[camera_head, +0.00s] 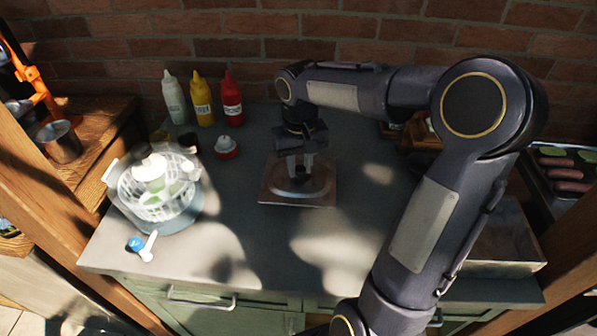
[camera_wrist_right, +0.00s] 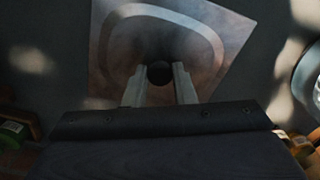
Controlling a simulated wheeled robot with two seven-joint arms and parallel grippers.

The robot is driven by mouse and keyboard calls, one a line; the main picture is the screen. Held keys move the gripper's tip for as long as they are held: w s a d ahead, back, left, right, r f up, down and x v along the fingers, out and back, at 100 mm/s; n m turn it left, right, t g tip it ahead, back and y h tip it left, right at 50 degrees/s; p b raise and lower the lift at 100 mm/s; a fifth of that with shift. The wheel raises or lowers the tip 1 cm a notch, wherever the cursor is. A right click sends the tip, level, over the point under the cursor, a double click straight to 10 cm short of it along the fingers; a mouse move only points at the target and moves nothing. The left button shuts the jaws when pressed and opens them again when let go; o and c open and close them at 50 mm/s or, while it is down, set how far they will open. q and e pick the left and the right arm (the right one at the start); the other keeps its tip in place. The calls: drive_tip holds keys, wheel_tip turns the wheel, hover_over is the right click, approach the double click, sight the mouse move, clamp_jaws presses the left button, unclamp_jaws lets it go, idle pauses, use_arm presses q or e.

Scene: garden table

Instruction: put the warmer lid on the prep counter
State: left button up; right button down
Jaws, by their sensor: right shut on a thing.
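The warmer lid (camera_head: 270,190) is a square metal plate with a raised oval ring and a dark knob in the middle. It lies flat at the middle of the grey prep counter (camera_head: 245,240); I cannot tell whether it touches the counter or hangs just above it. My right gripper (camera_head: 300,170) points down from above with its fingers shut on the lid's knob. In the right wrist view the two fingers (camera_wrist_right: 159,82) stand on either side of the dark knob, with the lid (camera_wrist_right: 110,50) beyond. My left gripper is not in view.
A white basket (camera_head: 150,208) stands at the counter's left, with a blue-and-white utensil (camera_head: 146,246) before it. Sauce bottles (camera_head: 203,100) and a red-based container (camera_head: 226,148) stand behind. The front middle is clear.

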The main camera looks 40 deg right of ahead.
sight(298, 166)
drive_tip(key=shift+w+f, duration=0.35)
drive_tip(key=shift+f, duration=1.65)
drive_tip(key=shift+f, duration=0.2)
drive_tip(key=c, duration=1.2)
unclamp_jaws()
drive_tip(key=shift+r, duration=0.15)
